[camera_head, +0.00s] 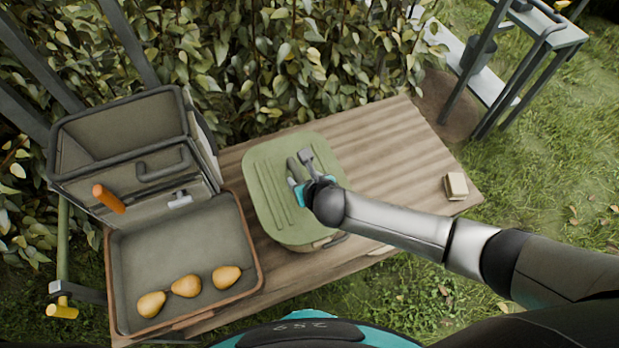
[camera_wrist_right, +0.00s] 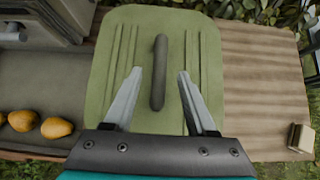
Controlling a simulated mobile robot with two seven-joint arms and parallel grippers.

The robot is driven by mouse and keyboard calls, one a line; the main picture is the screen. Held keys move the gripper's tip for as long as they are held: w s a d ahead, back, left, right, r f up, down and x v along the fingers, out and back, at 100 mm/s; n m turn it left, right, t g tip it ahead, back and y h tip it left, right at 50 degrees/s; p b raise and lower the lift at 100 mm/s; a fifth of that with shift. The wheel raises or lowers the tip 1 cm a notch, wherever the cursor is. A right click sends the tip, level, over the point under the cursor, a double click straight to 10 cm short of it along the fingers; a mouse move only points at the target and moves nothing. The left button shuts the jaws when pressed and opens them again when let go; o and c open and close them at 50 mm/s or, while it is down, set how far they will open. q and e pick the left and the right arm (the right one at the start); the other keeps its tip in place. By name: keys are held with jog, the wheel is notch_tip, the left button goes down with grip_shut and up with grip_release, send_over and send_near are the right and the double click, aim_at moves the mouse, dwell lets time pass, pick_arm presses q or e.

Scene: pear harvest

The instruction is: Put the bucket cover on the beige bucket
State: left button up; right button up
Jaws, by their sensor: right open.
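A green, rounded-square bucket cover (camera_head: 265,190) with raised ribs lies over a container on the wooden table. In the right wrist view the cover (camera_wrist_right: 110,70) has a dark upright bar handle (camera_wrist_right: 159,65) at its middle. A strip of the beige bucket (camera_head: 300,247) shows below the cover's front edge; the cover hides the rest, and I cannot tell how closely it sits. My right gripper (camera_head: 300,168) is open above the cover. In the right wrist view the handle lies between the fingertips (camera_wrist_right: 159,74), with gaps on both sides. My left gripper is not in view.
An open case (camera_head: 255,250) with three pears (camera_head: 186,286) stands left of the bucket. Its raised lid (camera_head: 120,130) holds an orange-handled tool (camera_head: 108,199). A small beige block (camera_head: 456,186) lies on the right of the table (camera_head: 400,150). Leafy hedge (camera_head: 280,60) borders the back.

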jog(key=p+v, duration=0.1)
jog(key=v, duration=0.5)
jog(key=shift+p, duration=0.3)
jog(key=shift+s+r, duration=0.1)
